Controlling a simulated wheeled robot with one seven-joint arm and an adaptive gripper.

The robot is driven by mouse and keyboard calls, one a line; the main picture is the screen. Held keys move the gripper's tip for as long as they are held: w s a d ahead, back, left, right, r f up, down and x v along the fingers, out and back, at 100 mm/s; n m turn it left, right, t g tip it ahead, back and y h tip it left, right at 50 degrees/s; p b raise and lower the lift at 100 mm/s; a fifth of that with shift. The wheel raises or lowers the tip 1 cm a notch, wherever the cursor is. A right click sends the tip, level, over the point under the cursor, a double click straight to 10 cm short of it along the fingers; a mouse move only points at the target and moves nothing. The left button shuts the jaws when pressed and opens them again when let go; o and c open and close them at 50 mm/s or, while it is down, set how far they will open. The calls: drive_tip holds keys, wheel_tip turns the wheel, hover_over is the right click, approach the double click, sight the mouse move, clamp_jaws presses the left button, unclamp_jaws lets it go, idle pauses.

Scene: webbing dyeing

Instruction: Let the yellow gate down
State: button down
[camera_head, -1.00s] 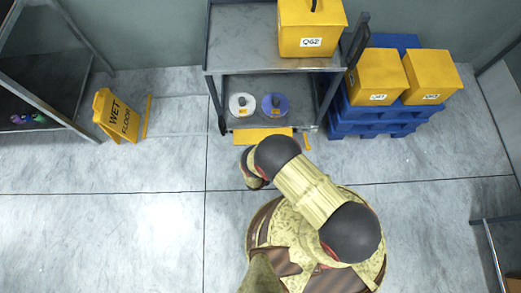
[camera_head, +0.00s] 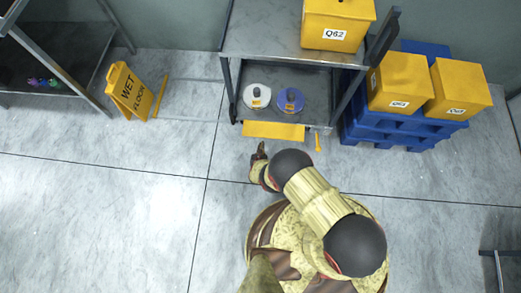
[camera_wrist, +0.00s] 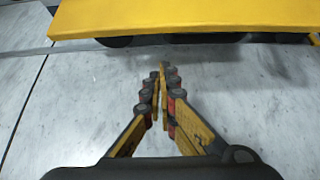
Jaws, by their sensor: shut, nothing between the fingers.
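The yellow gate (camera_head: 274,131) is a flat panel along the front edge of the cart's lower shelf. In the wrist view it is a wide yellow slab (camera_wrist: 190,17) across the top, its underside dark. I cannot tell its exact tilt. My gripper (camera_head: 261,147) is just in front of the gate, left of its middle. In the wrist view my gripper (camera_wrist: 161,72) has its fingers together and empty, tips pointing toward the gate with a gap of floor between.
A metal cart (camera_head: 265,44) holds a white spool (camera_head: 256,97) and a blue spool (camera_head: 290,101) on its lower shelf. A small yellow piece (camera_head: 317,142) is right of the gate. Blue pallets (camera_head: 385,128) with yellow boxes stand right, a wet-floor sign (camera_head: 127,92) left. Floor in front is clear.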

drive_tip(key=shift+w+r, duration=0.2)
drive_tip(key=shift+r, duration=0.6)
drive_tip(key=shift+w+r, duration=0.2)
drive_tip(key=shift+r, duration=0.6)
